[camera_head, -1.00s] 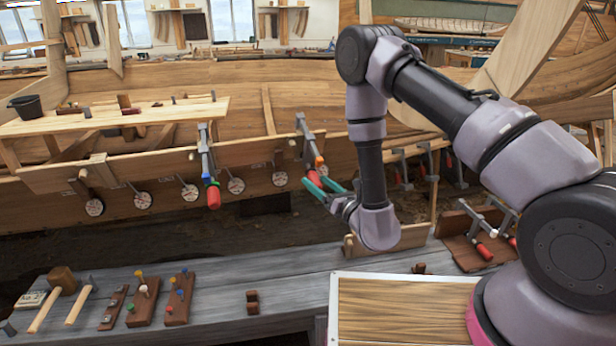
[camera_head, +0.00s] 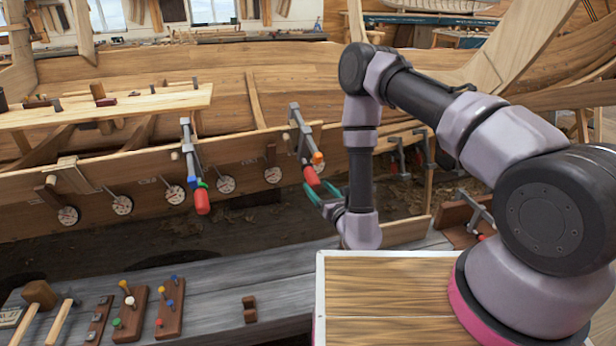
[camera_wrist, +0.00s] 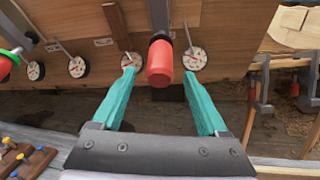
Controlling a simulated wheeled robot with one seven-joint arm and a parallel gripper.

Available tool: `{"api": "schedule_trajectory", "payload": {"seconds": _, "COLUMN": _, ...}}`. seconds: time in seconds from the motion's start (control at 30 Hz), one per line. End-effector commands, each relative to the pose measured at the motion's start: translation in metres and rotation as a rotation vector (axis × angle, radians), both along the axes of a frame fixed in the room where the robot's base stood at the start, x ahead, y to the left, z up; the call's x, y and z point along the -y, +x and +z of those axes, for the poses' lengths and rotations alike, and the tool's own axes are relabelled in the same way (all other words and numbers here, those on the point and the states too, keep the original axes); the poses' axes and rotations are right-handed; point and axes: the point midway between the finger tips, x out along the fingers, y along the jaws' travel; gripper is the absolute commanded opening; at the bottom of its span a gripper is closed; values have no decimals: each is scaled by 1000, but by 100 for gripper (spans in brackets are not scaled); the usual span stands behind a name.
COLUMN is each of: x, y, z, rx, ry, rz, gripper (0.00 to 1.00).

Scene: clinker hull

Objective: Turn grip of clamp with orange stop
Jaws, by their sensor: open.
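The clamp with the orange stop (camera_head: 318,157) hangs on the hull plank, right of the middle in the head view. Its red grip (camera_head: 311,175) points down toward me. My gripper (camera_head: 320,188) has teal fingers and is just below and beside the grip there. In the wrist view my open gripper (camera_wrist: 160,76) has the red grip (camera_wrist: 160,64) between its fingertips in the picture, with gaps on both sides. I cannot tell how deep the grip sits between them. The orange stop is not visible in the wrist view.
A second clamp with a red grip (camera_head: 202,200) and blue and green stops hangs to the left. Round dials (camera_head: 175,194) line the plank. The grey bench (camera_head: 215,275) below holds pegged blocks (camera_head: 170,308) and mallets (camera_head: 38,293). Dark-handled clamps (camera_head: 398,155) hang at right.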

Motion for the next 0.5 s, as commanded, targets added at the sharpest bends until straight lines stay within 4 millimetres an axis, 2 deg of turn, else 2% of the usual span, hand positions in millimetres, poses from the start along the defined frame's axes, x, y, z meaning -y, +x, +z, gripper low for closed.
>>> {"api": "schedule_trajectory", "payload": {"seconds": 0.3, "x": -24, "y": 48, "z": 1, "rx": 3, "ry": 2, "rz": -2, "gripper": 76}}
{"api": "schedule_trajectory", "payload": {"seconds": 0.5, "x": -34, "y": 68, "z": 1, "rx": 3, "ry": 1, "rz": 0, "gripper": 76}}
